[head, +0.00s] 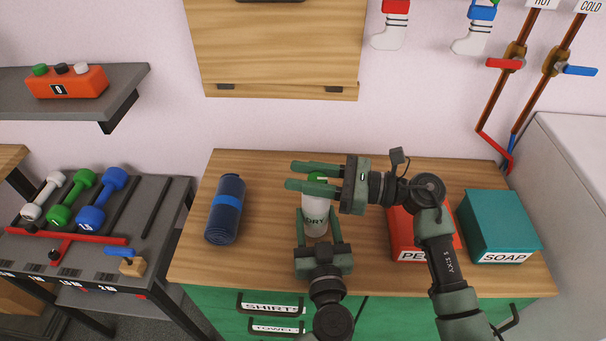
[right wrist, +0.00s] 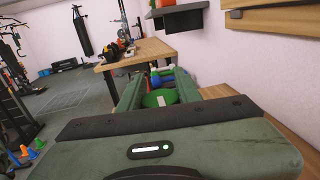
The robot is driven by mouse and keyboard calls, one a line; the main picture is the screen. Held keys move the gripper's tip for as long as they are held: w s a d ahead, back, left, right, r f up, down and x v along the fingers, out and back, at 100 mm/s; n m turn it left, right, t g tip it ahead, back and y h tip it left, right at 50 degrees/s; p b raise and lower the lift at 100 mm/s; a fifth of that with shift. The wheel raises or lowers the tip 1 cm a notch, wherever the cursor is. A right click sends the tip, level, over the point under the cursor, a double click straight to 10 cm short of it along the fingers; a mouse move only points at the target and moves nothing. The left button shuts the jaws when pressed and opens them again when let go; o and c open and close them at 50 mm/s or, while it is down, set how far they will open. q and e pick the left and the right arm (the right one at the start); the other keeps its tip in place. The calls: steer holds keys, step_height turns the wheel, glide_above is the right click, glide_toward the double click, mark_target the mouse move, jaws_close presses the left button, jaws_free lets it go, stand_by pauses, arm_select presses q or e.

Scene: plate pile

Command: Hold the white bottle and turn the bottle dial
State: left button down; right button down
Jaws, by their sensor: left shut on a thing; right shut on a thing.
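My left gripper (head: 318,215) is shut on the bottle's body from the front, one finger on each side. My right gripper (head: 312,175) comes in from the right and is shut on the dial, its fingers on either side of it. The fingers and arm hide part of the dial and the bottle's top.
A rolled dark blue towel or mat (head: 225,210) lies left on the counter (head: 270,170). A red box (head: 404,225), partly behind my right arm, and a teal "SOAP" box (head: 498,224) stand right. A dumbbell rack (head: 150,190) is at the left.

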steer(key=shift+g, duration=0.4)
steer(key=n+g, duration=0.2)
steer(key=g, duration=0.1)
steer(key=n+g, duration=0.2)
steer(key=s+n+g+h, duration=0.1)
steer(key=n+g, duration=0.1)
steer(key=g, duration=0.1)
steer(key=shift+s+g, duration=0.1)
steer(key=shift+g, duration=0.2)
steer(key=shift+s+d+f+n+g+h, duration=0.1)
steer(key=shift+s+n+g+h, duration=0.1)
steer(key=shift+n+g+h, duration=0.6)
steer(key=shift+s+d+r+n+g+h, duration=0.15)
steer(key=shift+n+g+h, duration=0.35)
steer(key=shift+g, duration=0.5)
steer(key=shift+s+d+f+n+g+h, duration=0.2)
steer(key=shift+n+g+h, duration=0.3)
steer(key=shift+n+g, duration=0.35)
steer(key=shift+a+g, duration=0.1)
steer(key=shift+g, duration=0.15)
steer(key=c, duration=1)
jaws_free()
steer(key=shift+o, duration=0.2)
steer(key=shift+r, duration=0.2)
step_height(320, 180, up, 10)
